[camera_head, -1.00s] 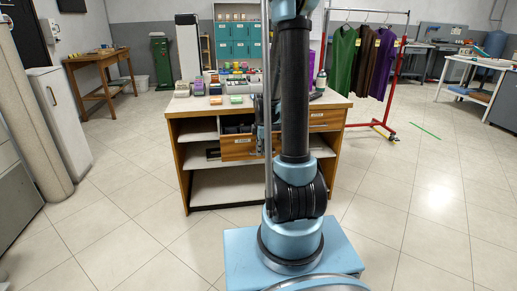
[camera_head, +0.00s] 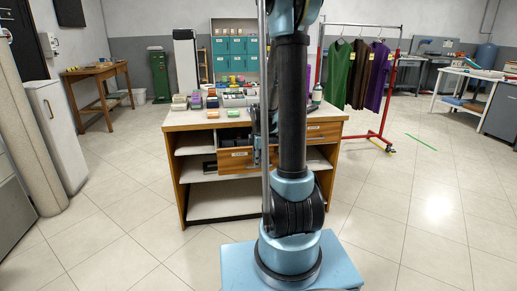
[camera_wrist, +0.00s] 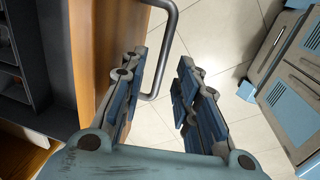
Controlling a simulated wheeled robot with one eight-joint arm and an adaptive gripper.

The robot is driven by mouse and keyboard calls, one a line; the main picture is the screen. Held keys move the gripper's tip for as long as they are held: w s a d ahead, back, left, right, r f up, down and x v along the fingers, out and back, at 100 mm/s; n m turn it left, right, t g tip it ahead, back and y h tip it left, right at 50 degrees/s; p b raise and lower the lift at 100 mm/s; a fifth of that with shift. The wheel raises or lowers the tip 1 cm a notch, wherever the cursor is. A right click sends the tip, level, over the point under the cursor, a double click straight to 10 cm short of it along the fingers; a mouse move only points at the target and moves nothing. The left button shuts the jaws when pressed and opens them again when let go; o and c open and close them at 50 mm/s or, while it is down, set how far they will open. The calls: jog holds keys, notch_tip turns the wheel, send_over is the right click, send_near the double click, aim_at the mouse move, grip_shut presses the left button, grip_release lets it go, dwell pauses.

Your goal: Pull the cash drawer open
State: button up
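The cash drawer has a wooden front with a small label (camera_head: 235,160) and stands partly out of the counter, its dark inside showing behind the front. In the wrist view the wooden front (camera_wrist: 96,50) is at left, with the dark drawer inside (camera_wrist: 50,45) beyond it. A grey bar handle (camera_wrist: 166,48) sticks out from the front. My gripper (camera_wrist: 160,75) is open, with one finger between the front and the bar and the other outside the bar. Gaps show beside the bar; I cannot tell whether either finger touches it. My arm hides the drawer's right end in the head view.
The counter (camera_head: 180,120) carries several small coloured items and has open shelves below. A second wooden drawer front (camera_head: 323,131) is at its right. A garment rack (camera_head: 384,110) stands behind right. Tiled floor is clear around the counter's front.

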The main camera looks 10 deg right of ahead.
notch_tip(320, 180, up, 10)
jog(key=s, duration=0.1)
jog(key=shift+s, duration=0.4)
dwell(0.4)
jog(key=s+f+m, duration=0.1)
jog(key=s+m, duration=0.7)
jog(key=s, duration=0.6)
jog(key=s+f+m, duration=0.2)
jog(key=s+m, duration=0.7)
jog(key=s, duration=0.6)
jog(key=shift+a+f+m, duration=0.15)
jog(key=shift+f+m, duration=0.15)
